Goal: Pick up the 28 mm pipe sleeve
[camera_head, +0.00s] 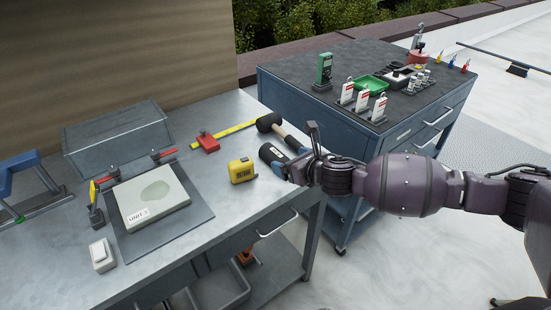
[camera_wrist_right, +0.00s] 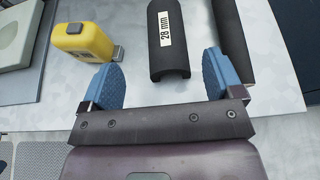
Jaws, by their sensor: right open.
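The 28 mm pipe sleeve (camera_wrist_right: 170,60) is a dark, open-bottomed half-round tube with a white "28 mm" label. It lies on the metal bench in the right wrist view, between the blue finger pads but ahead of the gripper body. My right gripper (camera_wrist_right: 162,78) is open and empty, with one finger to each side of the sleeve. In the head view the right gripper (camera_head: 304,160) is over the bench's right edge, close to a dark cylinder (camera_head: 272,155) that looks like the sleeve. My left gripper is not in view.
A yellow tape measure (camera_head: 241,170) sits to the left. A mallet (camera_head: 268,122) lies behind. A blue tool cart (camera_head: 300,82) stands beyond the bench.

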